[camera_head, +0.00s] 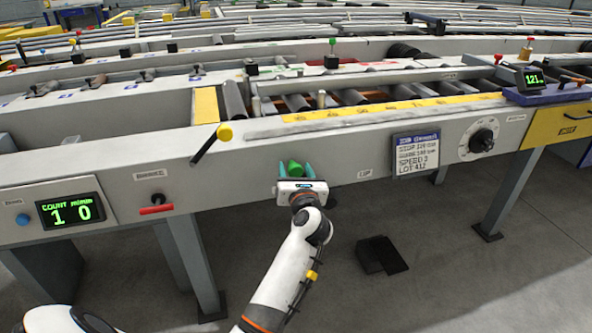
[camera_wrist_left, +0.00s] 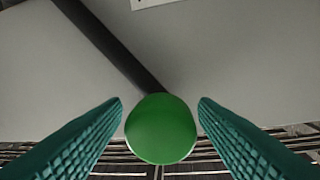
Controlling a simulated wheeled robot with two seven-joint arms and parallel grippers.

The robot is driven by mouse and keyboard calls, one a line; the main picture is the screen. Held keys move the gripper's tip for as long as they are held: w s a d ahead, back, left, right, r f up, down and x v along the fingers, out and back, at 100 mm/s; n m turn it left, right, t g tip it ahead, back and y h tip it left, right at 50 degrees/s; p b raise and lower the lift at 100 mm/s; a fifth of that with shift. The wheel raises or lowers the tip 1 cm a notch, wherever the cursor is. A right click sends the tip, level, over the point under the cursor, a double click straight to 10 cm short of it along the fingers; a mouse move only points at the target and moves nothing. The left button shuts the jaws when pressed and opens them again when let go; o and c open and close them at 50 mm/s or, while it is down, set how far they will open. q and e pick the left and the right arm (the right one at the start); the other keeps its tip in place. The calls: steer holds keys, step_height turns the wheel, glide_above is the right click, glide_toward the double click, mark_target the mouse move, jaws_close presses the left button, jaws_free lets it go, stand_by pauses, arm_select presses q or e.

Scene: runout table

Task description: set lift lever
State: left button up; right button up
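The lift lever shows as a green knob (camera_head: 294,167) on the front of the runout table, left of a small label (camera_head: 364,173) that seems to read "LIFT". In the left wrist view the round green knob (camera_wrist_left: 161,130) sits in front of a dark shaft (camera_wrist_left: 108,45) that slants to the upper left. My left gripper (camera_head: 296,171) is at the knob, its teal fingers on either side. In the left wrist view the fingers (camera_wrist_left: 160,102) are open, with a gap on each side of the knob. My right gripper is not in view.
Another lever with a yellow knob (camera_head: 225,132) and a red handle (camera_head: 156,209) are on the panel to the left. A count display (camera_head: 70,210) is further left. A placard (camera_head: 416,153) and a dial (camera_head: 481,140) are to the right. Floor below the table is mostly clear.

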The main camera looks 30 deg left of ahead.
arm_select(q)
jaws_close()
steer(key=shift+r, duration=0.1)
